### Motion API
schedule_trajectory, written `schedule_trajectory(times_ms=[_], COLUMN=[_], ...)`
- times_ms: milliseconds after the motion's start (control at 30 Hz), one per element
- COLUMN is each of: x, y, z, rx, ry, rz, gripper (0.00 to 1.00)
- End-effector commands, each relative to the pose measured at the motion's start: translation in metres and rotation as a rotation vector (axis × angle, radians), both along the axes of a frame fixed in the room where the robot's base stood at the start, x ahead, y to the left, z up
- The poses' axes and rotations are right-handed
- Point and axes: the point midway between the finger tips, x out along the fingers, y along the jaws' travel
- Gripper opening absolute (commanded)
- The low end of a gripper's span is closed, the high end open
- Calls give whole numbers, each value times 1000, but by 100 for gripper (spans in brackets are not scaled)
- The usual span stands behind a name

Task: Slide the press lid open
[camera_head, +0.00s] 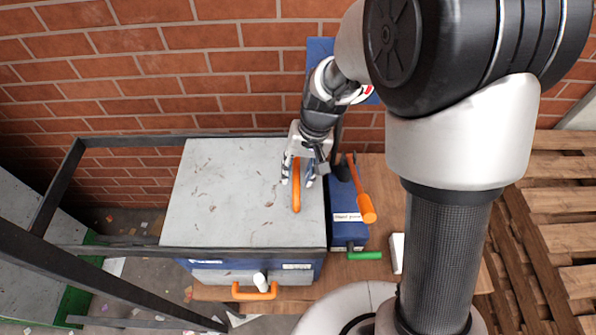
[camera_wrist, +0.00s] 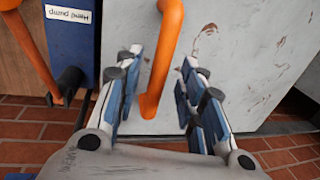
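The press lid (camera_head: 225,190) is a worn grey metal plate on top of the blue press body (camera_head: 318,268). An orange bar handle (camera_head: 296,202) stands along the lid's right side. My gripper (camera_head: 298,182) points down over the handle's far part. In the wrist view the lid (camera_wrist: 235,60) fills the right and the handle (camera_wrist: 158,75) runs between the fingers of my gripper (camera_wrist: 161,62). The fingers are open, one on each side, with a visible gap to the handle. The lid covers the inside of the press.
Right of the lid is a blue hand pump (camera_head: 347,205) with an orange lever (camera_head: 364,198) close to my gripper, and a green handle (camera_head: 365,256). A second orange handle (camera_head: 254,293) is on the press front. A black frame (camera_head: 75,165) and brick wall (camera_head: 190,65) border the press.

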Motion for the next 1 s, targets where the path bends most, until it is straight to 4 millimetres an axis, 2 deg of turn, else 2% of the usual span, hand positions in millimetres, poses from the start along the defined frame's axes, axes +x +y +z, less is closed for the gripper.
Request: schedule_trajectory(times_ms=[100,367,900,1000], x=[0,0,0,0], y=[1,1,1,1], z=[-7,-7,-7,-7], rx=[-1,-1,0,0], ry=[0,-1,-1,-1], rz=[0,1,1,1], gripper=[36,36,2,0])
